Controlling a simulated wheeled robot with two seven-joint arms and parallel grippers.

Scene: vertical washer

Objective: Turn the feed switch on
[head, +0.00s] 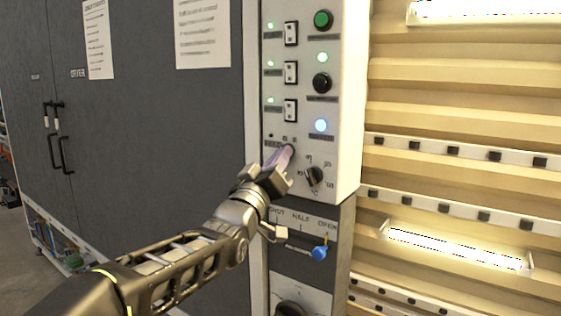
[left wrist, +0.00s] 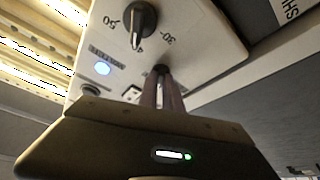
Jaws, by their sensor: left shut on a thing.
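The white control panel (head: 343,100) stands in the middle of the head view. My left gripper (head: 287,155) reaches its lower left part, with its fingers shut on a small dark switch knob (head: 290,148). The label by that knob is too small to read, and the fingers hide most of the knob. In the left wrist view the closed fingers (left wrist: 163,90) meet the dark tip of the knob (left wrist: 160,70). A small dark indicator (head: 271,135) sits up and left of it. My right gripper is not in view.
A black dial (head: 314,176) sits close right of my fingers. Above are a lit blue lamp (head: 321,125), rocker switches (head: 290,111) with green lamps, and green (head: 323,20) and black (head: 321,83) buttons. A blue valve handle (head: 320,252) is below. Grey cabinets (head: 160,150) stand left.

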